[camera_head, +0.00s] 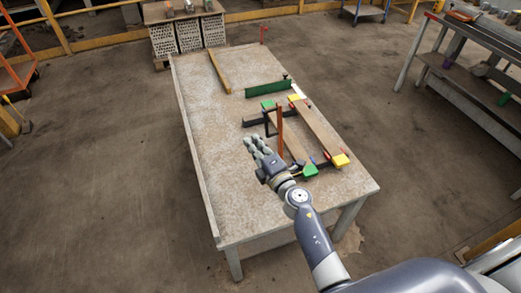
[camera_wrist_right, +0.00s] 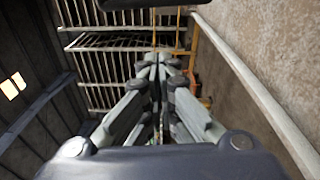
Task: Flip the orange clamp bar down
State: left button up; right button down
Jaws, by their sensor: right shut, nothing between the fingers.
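The orange clamp bar (camera_head: 280,132) stands upright on the near left part of a fixture on the table. The fixture has two long brown boards (camera_head: 322,130) with green, yellow and red end pieces. My right gripper (camera_head: 252,143) is just left of the orange bar in the head view, apart from it as far as I can tell. Its fingers are together and empty; they also show closed in the wrist view (camera_wrist_right: 160,62). The clamp bar is not visible in the wrist view. My left gripper is not in view.
The table (camera_head: 205,140) is clear on its left side, with a low rim along its left edge. A bench (camera_head: 470,85) stands at the right, hollow bricks (camera_head: 188,35) behind.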

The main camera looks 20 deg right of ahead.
jog(key=w+d, duration=0.1)
jog(key=w, duration=0.1)
jog(key=w+d, duration=0.1)
jog(key=d, duration=0.1)
jog(key=shift+w+d+r, duration=0.1)
jog(key=shift+w, duration=0.25)
